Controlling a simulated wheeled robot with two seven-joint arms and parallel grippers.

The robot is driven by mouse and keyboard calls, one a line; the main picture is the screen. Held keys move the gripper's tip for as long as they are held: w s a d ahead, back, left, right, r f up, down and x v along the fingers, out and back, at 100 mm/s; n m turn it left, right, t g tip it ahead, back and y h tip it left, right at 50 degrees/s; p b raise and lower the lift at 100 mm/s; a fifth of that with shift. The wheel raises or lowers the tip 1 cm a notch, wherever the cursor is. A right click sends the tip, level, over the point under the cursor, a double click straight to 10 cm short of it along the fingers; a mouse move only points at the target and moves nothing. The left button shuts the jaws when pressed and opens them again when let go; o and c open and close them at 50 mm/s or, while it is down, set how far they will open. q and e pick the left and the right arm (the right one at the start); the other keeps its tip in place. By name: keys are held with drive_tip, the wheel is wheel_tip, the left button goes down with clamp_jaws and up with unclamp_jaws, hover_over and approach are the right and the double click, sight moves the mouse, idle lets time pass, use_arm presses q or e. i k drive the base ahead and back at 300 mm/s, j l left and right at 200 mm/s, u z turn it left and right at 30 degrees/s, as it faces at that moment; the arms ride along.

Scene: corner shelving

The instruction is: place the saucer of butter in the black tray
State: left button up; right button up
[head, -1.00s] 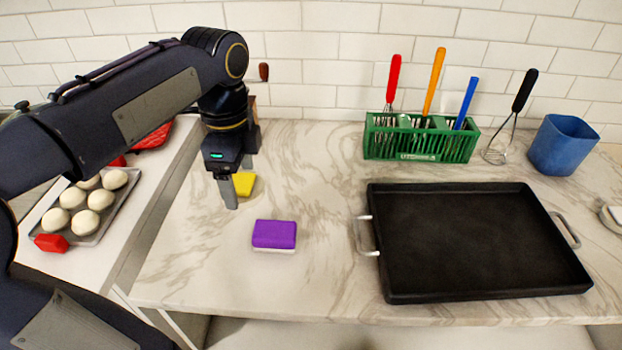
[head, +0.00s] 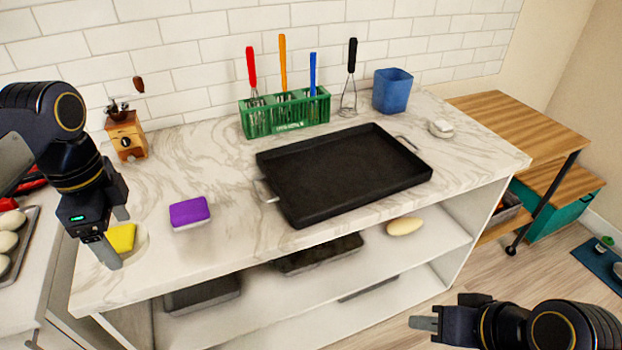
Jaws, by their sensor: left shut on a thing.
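The yellow butter (head: 121,237) sits on a pale saucer (head: 142,240) at the left end of the marble counter. My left gripper (head: 114,238) is shut on the saucer of butter, and its fingers partly hide it. I cannot tell how far the saucer is above the counter. The black tray (head: 345,170) lies on the middle of the counter, empty, with a metal handle at each end. My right gripper (head: 425,322) is low in front of the shelving, away from the objects. Whether its fingers are apart is unclear.
A purple and white sponge (head: 189,212) lies between the saucer and the tray. Behind are a green utensil rack (head: 285,115), a whisk (head: 349,80), a blue cup (head: 392,90) and a wooden grinder (head: 127,135). A small white object (head: 441,128) lies right of the tray.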

sight(348, 176)
drive_tip(key=z, duration=0.4)
drive_tip(key=j+z, duration=0.15)
drive_tip(key=z, duration=0.7)
drive_tip(key=j+z, duration=0.15)
drive_tip(key=z, duration=0.3)
drive_tip(key=i+j+z, duration=0.15)
drive_tip(key=i+j, duration=0.3)
